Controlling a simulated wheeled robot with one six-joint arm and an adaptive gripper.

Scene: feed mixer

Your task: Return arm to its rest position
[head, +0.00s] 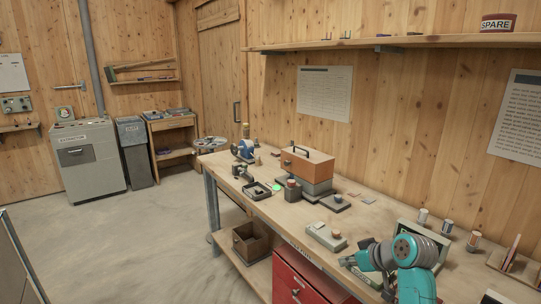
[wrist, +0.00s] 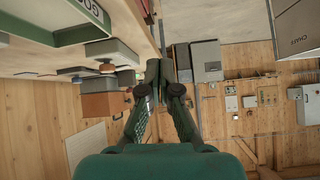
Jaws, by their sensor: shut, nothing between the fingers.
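My teal arm (head: 408,262) shows at the lower right of the head view, bent over the front edge of the workbench (head: 262,205). My gripper (wrist: 158,72) is in the middle of the wrist view, its dark green fingers close together at the tips with nothing between them. In the head view the gripper points left along the bench front and is partly hidden by the wrist. The wrist view is turned over, with the bench at its upper left and the wooden wall below.
A green-edged tray (wrist: 62,38) lies close to my arm. Red drawers (head: 298,283) sit under the bench. The floor (head: 120,240) to the left is clear.

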